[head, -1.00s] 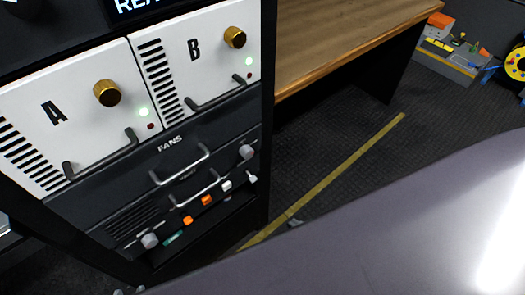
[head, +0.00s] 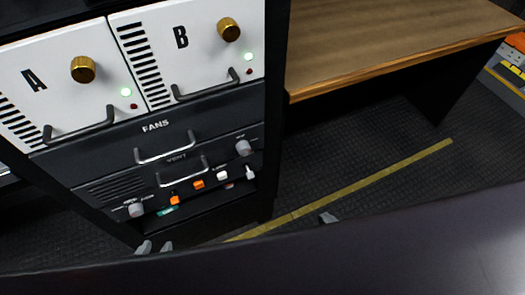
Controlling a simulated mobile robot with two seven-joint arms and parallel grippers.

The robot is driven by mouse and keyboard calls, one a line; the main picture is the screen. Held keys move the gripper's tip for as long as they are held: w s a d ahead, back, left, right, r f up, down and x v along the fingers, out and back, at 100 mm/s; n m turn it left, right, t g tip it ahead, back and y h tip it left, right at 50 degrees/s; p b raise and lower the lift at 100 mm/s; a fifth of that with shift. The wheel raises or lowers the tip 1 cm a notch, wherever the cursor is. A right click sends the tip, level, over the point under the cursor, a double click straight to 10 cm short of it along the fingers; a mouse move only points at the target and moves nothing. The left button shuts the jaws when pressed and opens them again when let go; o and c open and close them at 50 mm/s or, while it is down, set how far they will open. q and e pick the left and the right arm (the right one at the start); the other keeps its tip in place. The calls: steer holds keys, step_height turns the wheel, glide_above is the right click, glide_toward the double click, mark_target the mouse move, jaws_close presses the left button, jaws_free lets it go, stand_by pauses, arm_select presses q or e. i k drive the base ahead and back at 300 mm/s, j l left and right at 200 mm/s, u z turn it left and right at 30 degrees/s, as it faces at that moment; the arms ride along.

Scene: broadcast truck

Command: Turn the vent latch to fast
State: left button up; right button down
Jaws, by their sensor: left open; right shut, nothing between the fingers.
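The black VENT panel (head: 120,188) sits in the rack under the FANS drawer, with a grey bar handle (head: 182,172) at its middle. A grey knob (head: 136,210) is at its lower left and another grey knob (head: 243,148) at its upper right. Small lettering by both knobs is too small to read, so I cannot tell which is the vent latch or its setting.
The FANS drawer (head: 100,150) has its own bar handle. White units A (head: 60,60) and B (head: 205,60) are above, with brass knobs. Several small orange, white and green pieces (head: 198,184) lie below the VENT panel. A wooden desk (head: 380,40) stands right; floor with a yellow strip (head: 370,179) is clear.

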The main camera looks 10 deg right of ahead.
mark_target(243, 147)
steer(key=l, duration=1.7)
steer(key=i, duration=0.05)
